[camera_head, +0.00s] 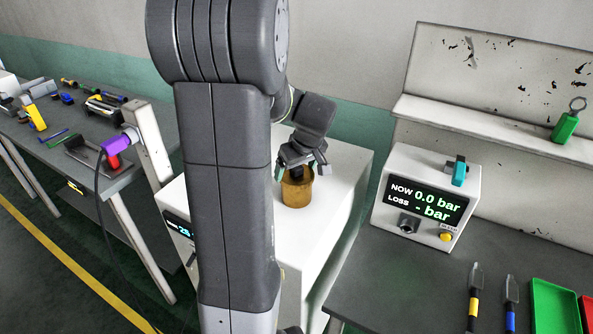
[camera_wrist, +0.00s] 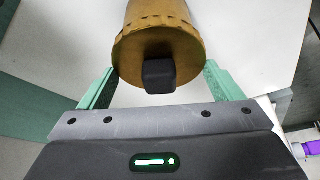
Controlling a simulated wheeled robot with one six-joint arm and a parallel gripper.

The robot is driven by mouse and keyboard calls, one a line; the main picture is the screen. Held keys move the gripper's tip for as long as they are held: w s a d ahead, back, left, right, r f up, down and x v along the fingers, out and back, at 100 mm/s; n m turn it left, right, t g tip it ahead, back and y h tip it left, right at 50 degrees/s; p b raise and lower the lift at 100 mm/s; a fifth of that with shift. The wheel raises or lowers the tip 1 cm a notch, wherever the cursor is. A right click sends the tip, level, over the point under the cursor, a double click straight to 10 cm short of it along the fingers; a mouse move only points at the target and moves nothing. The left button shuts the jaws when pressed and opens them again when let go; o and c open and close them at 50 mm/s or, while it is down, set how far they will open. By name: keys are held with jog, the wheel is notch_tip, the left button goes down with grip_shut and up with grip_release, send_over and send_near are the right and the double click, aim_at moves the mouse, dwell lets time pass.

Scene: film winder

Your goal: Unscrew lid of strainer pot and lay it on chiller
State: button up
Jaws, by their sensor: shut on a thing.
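The strainer pot (camera_head: 296,194) is a brass-brown cylinder. It stands upright on top of a white cabinet (camera_head: 341,170), which may be the chiller; its small lit display (camera_head: 181,229) is partly hidden by my arm. The round brown lid (camera_wrist: 128,51) with a black knob (camera_wrist: 160,76) faces the wrist camera. My gripper (camera_wrist: 161,80) is over the pot, its green fingers on opposite sides of the lid, shut on its edge. It also shows in the head view (camera_head: 298,172). I cannot tell whether the lid is loose; no gap shows between it and the pot.
A pressure box (camera_head: 430,200) reading 0.0 bar stands on the grey bench at right, with yellow and blue tools and a green tray (camera_head: 554,305) in front. A cluttered bench (camera_head: 120,175) is at left. The cabinet top around the pot looks clear.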

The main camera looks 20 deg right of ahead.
jog(key=shift+f+n+b, duration=0.1)
jog(key=shift+n+b, duration=0.45)
jog(key=shift+n, duration=0.05)
jog(key=shift+n+g+y+b, duration=0.4)
jog(key=shift+n+y, duration=0.3)
jog(key=shift+n, duration=0.7)
jog(key=shift+n+b, duration=0.35)
jog(key=shift+n, duration=0.35)
jog(key=shift+n+g+y, duration=0.4)
jog(key=shift+n+y, duration=0.2)
jog(key=shift+n, duration=0.7)
jog(key=n+g, duration=0.1)
jog(key=n, duration=0.3)
jog(key=shift+y, duration=0.3)
